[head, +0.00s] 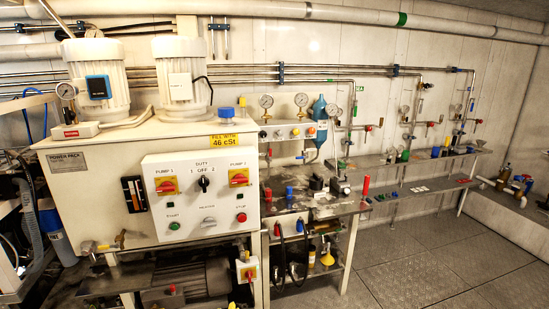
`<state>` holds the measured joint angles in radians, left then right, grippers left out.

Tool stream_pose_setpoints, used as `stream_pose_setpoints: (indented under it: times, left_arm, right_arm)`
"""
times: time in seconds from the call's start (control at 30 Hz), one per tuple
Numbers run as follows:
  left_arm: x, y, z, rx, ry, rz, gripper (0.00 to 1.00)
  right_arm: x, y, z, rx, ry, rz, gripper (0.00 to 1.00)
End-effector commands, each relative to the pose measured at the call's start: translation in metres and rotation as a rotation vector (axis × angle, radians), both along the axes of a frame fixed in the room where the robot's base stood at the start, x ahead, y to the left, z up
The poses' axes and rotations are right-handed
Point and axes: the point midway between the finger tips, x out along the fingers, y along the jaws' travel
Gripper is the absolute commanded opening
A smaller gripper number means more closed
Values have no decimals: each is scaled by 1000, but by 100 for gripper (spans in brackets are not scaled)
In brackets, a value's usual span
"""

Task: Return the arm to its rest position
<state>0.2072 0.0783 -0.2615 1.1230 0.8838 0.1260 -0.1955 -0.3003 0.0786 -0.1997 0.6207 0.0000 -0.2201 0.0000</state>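Neither of my grippers shows in the head view, and I make out no part of my arms for certain. What they hold, if anything, cannot be seen. The nearest large thing is the cream power pack (90,195) at the left, with a control panel (203,191) on its front. The panel carries two red-and-yellow pump switches, a black duty knob (204,183) and a red stop button (241,217).
Two white motors (97,85) stand on the power pack. A metal workbench (335,207) with small parts stands right of it. A long shelf (420,170) runs along the back wall under pipes and gauges. The floor (430,260) at the front right is clear.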

Motion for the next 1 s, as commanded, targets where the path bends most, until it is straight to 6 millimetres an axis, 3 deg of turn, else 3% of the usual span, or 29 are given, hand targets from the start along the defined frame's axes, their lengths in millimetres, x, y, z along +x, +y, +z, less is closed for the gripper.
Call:
stream_pose_setpoints:
  times: [0.03, 0.2, 0.37, 0.5, 0.67, 0.8, 1.0]
  left_arm:
    - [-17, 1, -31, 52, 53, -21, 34]
    - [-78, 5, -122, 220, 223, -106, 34]
    - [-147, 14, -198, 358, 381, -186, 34]
    - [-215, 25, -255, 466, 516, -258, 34]
    - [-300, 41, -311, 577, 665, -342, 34]
    - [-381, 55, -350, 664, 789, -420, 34]
    - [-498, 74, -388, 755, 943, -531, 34]
  right_arm:
    - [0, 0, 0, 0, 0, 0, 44]
    - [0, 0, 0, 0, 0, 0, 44]
    - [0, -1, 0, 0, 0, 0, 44]
    - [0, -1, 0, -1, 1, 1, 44]
    - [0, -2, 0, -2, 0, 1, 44]
    - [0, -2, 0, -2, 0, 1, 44]
    - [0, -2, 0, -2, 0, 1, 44]
